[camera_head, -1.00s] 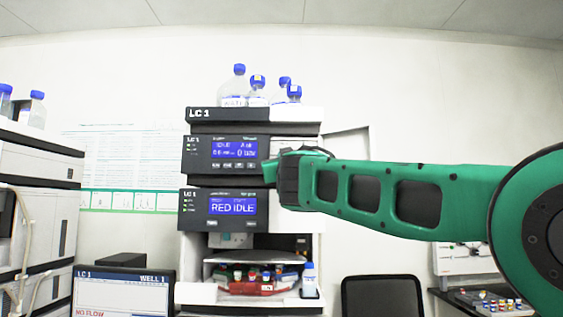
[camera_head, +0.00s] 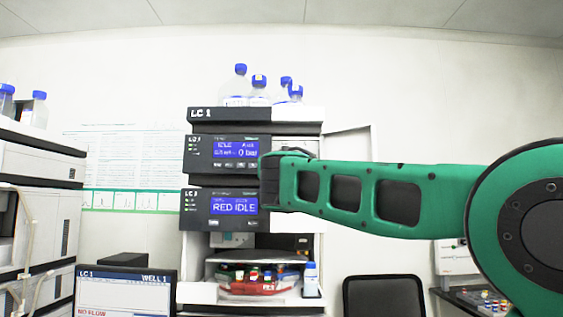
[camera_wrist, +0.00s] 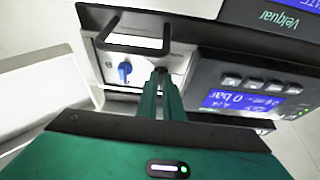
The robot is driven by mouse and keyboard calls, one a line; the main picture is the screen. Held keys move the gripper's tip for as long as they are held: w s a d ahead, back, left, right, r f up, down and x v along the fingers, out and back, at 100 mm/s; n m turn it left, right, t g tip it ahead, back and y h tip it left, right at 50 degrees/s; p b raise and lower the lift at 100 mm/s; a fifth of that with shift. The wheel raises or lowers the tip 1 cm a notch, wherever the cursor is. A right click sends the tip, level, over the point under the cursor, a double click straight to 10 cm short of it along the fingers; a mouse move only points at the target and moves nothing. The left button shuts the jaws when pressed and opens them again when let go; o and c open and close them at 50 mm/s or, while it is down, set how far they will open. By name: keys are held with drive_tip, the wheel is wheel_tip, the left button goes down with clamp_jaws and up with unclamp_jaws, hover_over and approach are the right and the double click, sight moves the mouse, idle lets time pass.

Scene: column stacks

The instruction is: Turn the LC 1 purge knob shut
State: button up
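The purge knob (camera_wrist: 125,70) is small and blue, on a pale panel of the LC 1 stack in the wrist view. In the head view my arm hides that area of the LC 1 stack (camera_head: 225,113). My gripper (camera_wrist: 160,74) points at the panel, its green fingers close together with dark tips, just right of the knob in the wrist view. The fingers look shut with nothing seen between them. The tips are apart from the knob in the picture; whether they touch the panel I cannot tell.
A black looped handle (camera_wrist: 130,48) stands out above the knob in the wrist view. The pump display reads 0 bar (camera_wrist: 238,100). An open door panel (camera_wrist: 45,85) lies to the left. Bottles (camera_head: 259,88) stand on top of the stack. A monitor (camera_head: 125,290) stands at lower left.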

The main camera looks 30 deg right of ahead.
drive_tip(key=o, duration=0.4)
drive_tip(key=shift+w+f, duration=0.25)
drive_tip(key=shift+f, duration=0.1)
drive_tip(key=shift+r, duration=0.15)
drive_tip(key=v, duration=1)
drive_tip(key=shift+s+a, duration=0.25)
